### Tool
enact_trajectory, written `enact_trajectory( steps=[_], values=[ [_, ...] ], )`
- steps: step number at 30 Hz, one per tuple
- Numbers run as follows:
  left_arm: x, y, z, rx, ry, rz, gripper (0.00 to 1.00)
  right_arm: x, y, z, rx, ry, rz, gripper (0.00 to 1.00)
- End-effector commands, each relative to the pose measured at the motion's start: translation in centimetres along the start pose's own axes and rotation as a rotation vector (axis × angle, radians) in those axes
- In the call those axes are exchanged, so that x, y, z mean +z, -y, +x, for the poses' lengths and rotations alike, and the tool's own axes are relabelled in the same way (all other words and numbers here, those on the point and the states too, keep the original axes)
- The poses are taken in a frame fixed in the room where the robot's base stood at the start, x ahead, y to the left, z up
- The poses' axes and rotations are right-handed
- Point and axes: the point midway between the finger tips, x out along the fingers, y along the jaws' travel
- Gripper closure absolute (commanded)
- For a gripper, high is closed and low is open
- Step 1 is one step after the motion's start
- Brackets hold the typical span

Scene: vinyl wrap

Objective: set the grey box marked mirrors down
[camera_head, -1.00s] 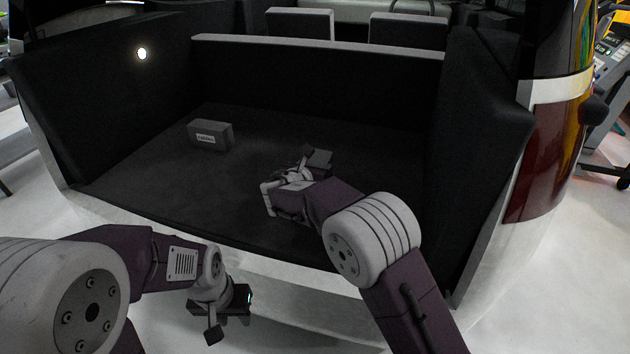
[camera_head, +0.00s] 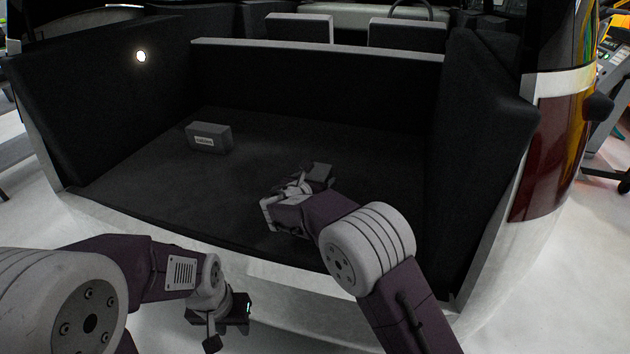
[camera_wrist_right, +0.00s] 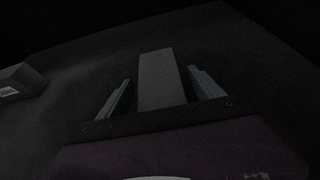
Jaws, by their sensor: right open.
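A grey box (camera_wrist_right: 162,80) is between the two fingers of my right gripper in the right wrist view. Dark gaps show between it and both fingers, and no marking shows on its visible face. My right gripper (camera_head: 316,173) is open, low over the dark cargo floor in the head view; its fingers also show in the right wrist view (camera_wrist_right: 160,95). Another grey box with a white label (camera_head: 209,138) sits on the floor to the left; its print is too small to read. My left gripper (camera_head: 226,322) is outside, below the cargo edge; its jaws are unclear.
The dark cargo floor (camera_head: 165,190) has free room between the labelled box and my right gripper. Black side walls and a back panel (camera_head: 320,95) enclose it. A pale rear sill (camera_head: 180,232) runs along the front.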

Motion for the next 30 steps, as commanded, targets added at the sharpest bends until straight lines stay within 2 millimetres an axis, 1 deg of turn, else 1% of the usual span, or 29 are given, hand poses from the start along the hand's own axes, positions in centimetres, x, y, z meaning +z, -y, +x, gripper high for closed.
enact_trajectory(
  steps=[2, 9, 12, 15, 19, 30],
  values=[
    [-0.1, 0.0, -0.4, 0.0, 0.0, 0.0, 0.64, 0.2, -0.1, -1.3, 0.004, -0.001, -0.002, 0.24],
    [-0.2, 0.0, -2.0, 0.0, 0.0, 0.0, 0.64, 0.4, -0.2, -7.7, 0.005, 0.0, -0.001, 0.24],
    [-0.2, -0.1, -2.4, 0.0, 0.0, 0.0, 0.64, 0.3, -0.1, -9.8, 0.005, 0.0, -0.002, 0.24],
    [-0.3, -0.1, -2.7, 0.0, 0.0, 0.0, 0.64, 0.2, -0.1, -11.2, 0.003, 0.0, 0.0, 0.24],
    [-0.3, -0.1, -2.8, 0.0, 0.0, 0.0, 0.64, 0.1, 0.0, -11.9, 0.0, 0.0, -0.001, 0.24],
    [-0.3, -0.1, -2.7, 0.0, 0.0, 0.0, 0.64, 0.0, 0.0, -11.9, 0.0, 0.0, 0.0, 0.24]
  ],
)
